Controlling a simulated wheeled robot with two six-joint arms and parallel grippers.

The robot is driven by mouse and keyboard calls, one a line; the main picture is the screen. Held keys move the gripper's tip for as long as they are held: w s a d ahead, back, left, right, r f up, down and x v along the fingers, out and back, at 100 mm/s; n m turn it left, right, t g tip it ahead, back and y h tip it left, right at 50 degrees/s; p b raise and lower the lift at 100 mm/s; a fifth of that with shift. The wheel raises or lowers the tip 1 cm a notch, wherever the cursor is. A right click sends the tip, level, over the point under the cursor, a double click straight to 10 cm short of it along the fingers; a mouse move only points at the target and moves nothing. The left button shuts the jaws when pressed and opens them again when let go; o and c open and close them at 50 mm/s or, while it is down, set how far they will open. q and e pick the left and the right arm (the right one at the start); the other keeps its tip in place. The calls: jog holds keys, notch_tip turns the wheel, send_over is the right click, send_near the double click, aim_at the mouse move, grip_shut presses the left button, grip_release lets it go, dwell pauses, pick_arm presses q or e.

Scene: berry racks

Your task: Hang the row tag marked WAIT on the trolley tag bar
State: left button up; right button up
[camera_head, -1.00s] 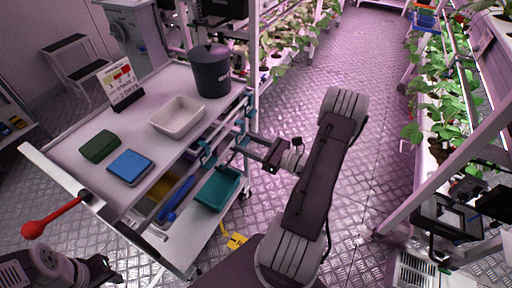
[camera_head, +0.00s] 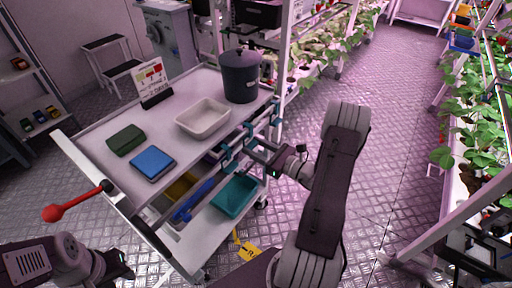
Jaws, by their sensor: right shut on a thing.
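The white trolley (camera_head: 95,148) stands at left centre, with a rail carrying several teal clips (camera_head: 228,158) along its right side. I cannot tell for sure which part is the tag bar. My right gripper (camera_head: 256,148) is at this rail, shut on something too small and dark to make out. A yellow tag-like piece with a black mark (camera_head: 250,253) is low, right of the trolley's lower shelf; its mark is not readable as WAIT, and my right arm hides part of that area. My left gripper (camera_head: 122,266) is at the lower left, apart from the trolley; its opening is unclear.
On the trolley top are a white basin (camera_head: 203,118), dark bucket (camera_head: 240,76), sign (camera_head: 152,82), green block (camera_head: 126,139) and blue block (camera_head: 152,163). A teal tray (camera_head: 238,197) sits below. The aisle floor (camera_head: 385,120) is clear.

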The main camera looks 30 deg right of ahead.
jog(key=o, duration=1.3)
jog(key=shift+o, duration=0.2)
jog(key=p+v, duration=0.1)
jog(key=v, duration=0.8)
jog(key=shift+p, duration=0.4)
